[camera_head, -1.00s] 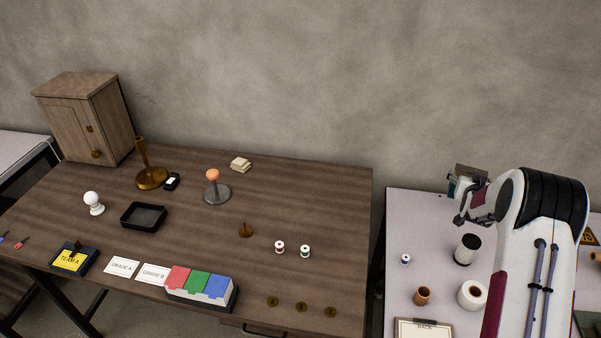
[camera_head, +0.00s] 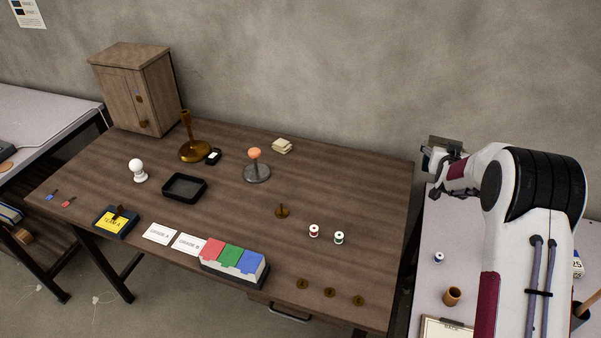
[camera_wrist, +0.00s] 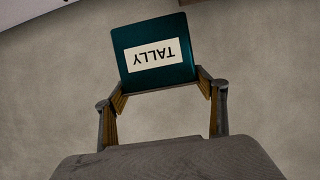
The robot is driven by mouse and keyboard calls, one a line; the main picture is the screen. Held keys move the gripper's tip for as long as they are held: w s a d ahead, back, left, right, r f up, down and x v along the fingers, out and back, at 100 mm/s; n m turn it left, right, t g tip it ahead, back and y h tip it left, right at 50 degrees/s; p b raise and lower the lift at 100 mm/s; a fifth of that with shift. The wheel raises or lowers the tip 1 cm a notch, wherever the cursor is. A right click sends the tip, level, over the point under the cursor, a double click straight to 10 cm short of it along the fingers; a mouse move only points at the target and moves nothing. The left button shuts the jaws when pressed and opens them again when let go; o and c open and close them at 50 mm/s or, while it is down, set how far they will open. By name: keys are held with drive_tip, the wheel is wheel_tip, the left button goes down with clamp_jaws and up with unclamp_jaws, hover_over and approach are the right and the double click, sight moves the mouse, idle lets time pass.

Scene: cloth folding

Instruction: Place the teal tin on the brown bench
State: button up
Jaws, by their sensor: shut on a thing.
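The teal tin (camera_wrist: 156,50) shows in the wrist view, with a white label reading TALLY upside down. My gripper (camera_wrist: 161,83) is shut on the tin, its two fingers at the tin's lower edges. In the head view my gripper (camera_head: 437,168) is at the right, just beyond the right edge of the brown bench (camera_head: 350,185). The tin is small and hard to make out there, partly hidden by the gripper. Behind the tin the wrist view shows plain grey wall.
The bench's right side is bare around two thread spools (camera_head: 314,231), a small brass piece (camera_head: 282,211) and brass discs (camera_head: 330,292). A pale table (camera_head: 432,265) is at right.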

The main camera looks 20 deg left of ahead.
drive_tip(key=s+a+r+y, duration=0.1)
drive_tip(key=s+a+r, duration=0.15)
drive_tip(key=a, duration=0.55)
drive_tip(key=s+a+r+n, duration=0.1)
drive_tip(key=s+a, duration=0.3)
drive_tip(key=a, duration=0.3)
drive_tip(key=s+a+r+y, duration=0.1)
drive_tip(key=s+a, duration=0.2)
drive_tip(key=a, duration=0.5)
drive_tip(key=s+f+m+h, duration=0.1)
drive_tip(key=s+h, duration=0.1)
drive_tip(key=s, duration=0.5)
drive_tip(key=shift+d, duration=0.3)
drive_tip(key=shift+w, duration=0.1)
wheel_tip(320, 180, down, 6)
drive_tip(key=shift+f, duration=0.15)
drive_tip(key=shift+f, duration=0.1)
drive_tip(key=shift+f, duration=1.75)
